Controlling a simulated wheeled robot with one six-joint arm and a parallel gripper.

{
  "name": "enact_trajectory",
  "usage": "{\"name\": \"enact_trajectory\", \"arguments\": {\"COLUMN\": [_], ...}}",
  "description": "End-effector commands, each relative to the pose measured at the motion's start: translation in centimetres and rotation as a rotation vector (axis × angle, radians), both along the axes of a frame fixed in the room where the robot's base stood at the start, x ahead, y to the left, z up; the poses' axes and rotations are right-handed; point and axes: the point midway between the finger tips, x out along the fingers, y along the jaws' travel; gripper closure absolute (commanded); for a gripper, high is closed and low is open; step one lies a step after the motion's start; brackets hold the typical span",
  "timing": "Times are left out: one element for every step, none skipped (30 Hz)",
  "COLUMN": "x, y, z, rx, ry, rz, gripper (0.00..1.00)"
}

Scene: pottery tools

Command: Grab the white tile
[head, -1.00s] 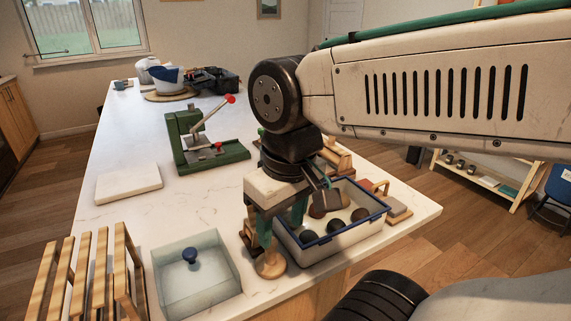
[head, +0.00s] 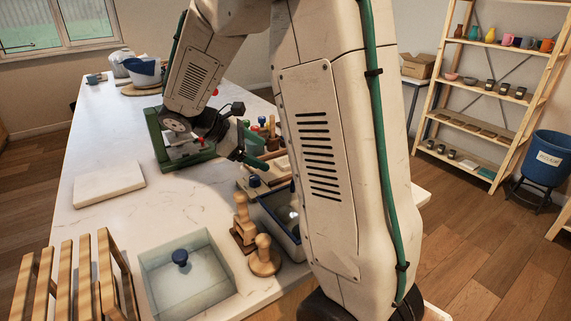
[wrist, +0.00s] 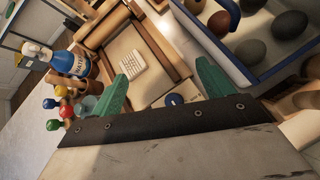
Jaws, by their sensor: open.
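A small white tile (wrist: 125,68) with a grid-like surface lies on a pale surface inside a wooden frame (wrist: 152,38) in the wrist view. I cannot make it out in the head view. My gripper (wrist: 166,69) is open and empty, with its teal fingers pointing toward the frame. The tile is just beyond the left finger's tip, left of the middle of the gap. In the head view my gripper (head: 259,154) is over the counter behind the blue-rimmed bin, partly hidden by my arm.
A blue-rimmed bin (wrist: 225,43) of dark rounded pieces stands right of the frame. A blue knob (wrist: 174,100) shows near the right finger. A large white slab (head: 108,183) lies on the counter (head: 110,230).

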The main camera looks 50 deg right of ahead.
Motion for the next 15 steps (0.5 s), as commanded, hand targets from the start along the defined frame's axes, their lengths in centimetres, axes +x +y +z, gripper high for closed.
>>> {"name": "enact_trajectory", "arguments": {"x": [1.3, 2.0, 2.8, 3.4, 3.8, 4.4, 4.8, 5.2, 5.5, 5.8, 5.9, 6.0, 6.1, 6.0, 5.9], "y": [-0.8, -1.3, -1.9, -2.3, -2.7, -3.2, -3.4, -3.7, -3.9, -4.1, -4.2, -4.4, -4.6, -4.9, -5.2], "z": [-1.2, -1.7, -2.3, -2.8, -3.2, -3.7, -4.1, -4.4, -4.7, -4.9, -5.1, -5.3, -5.4, -5.6, -5.8], "rx": [-0.021, -0.032, -0.047, -0.057, -0.066, -0.077, -0.084, -0.090, -0.095, -0.100, -0.103, -0.106, -0.107, -0.109, -0.110], "ry": [0.058, 0.088, 0.127, 0.152, 0.177, 0.206, 0.224, 0.241, 0.259, 0.269, 0.278, 0.286, 0.290, 0.294, 0.296], "rz": [0.033, 0.055, 0.080, 0.097, 0.112, 0.132, 0.144, 0.156, 0.167, 0.175, 0.180, 0.185, 0.188, 0.190, 0.191], "gripper": [0.20, 0.20, 0.20, 0.20, 0.20, 0.20, 0.20, 0.20, 0.20, 0.20, 0.20, 0.20, 0.20, 0.20, 0.20]}}
